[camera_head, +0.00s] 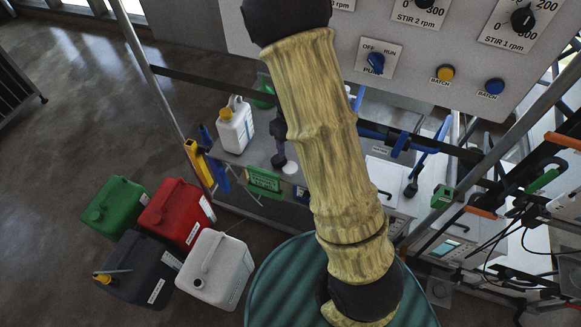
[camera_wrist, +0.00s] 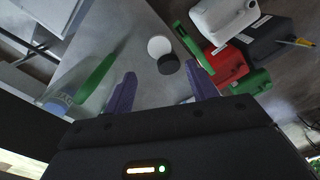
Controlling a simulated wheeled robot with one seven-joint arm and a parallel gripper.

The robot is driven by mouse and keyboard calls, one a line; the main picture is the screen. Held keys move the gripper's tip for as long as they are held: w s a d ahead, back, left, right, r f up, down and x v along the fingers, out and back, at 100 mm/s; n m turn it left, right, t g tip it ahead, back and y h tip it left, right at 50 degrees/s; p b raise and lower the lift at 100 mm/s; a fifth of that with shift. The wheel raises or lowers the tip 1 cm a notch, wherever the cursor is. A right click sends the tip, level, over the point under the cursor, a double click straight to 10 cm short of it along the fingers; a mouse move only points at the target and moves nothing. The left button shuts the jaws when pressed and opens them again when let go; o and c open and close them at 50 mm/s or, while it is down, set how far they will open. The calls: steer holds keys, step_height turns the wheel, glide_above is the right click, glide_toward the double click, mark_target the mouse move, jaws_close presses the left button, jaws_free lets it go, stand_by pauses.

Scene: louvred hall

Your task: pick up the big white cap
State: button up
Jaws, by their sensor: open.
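In the wrist view a white round cap (camera_wrist: 160,46) lies on a grey surface, ahead of and between my fingertips. A dark round piece (camera_wrist: 168,64) sits right beside it, nearer my gripper; I cannot tell whether they touch. In the head view a small white disc (camera_head: 290,167) shows on the bench left of my arm, probably the same cap. My gripper (camera_wrist: 160,69) is open, with its two purple fingers apart and nothing between them. The gap between fingers and cap is hard to judge. My arm covers the middle of the head view.
White (camera_head: 215,269), red (camera_head: 177,213), black (camera_head: 138,268) and green (camera_head: 114,205) canisters stand on the floor at left. A white jug (camera_head: 235,126) with a yellow cap stands near the bench's left end. A green bar (camera_wrist: 96,79) lies left of my fingers. A control panel (camera_head: 420,60) is behind.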

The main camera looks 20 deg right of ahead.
glide_above(292, 169)
step_height(292, 169, down, 8)
steer(key=shift+s+a+f+p, duration=0.15)
steer(key=shift+f+p, duration=0.1)
steer(key=shift+p, duration=0.1)
steer(key=shift+w+f+p, duration=0.2)
steer(key=shift+f+p, duration=0.6)
steer(key=shift+f, duration=1.8)
steer(key=c, duration=0.7)
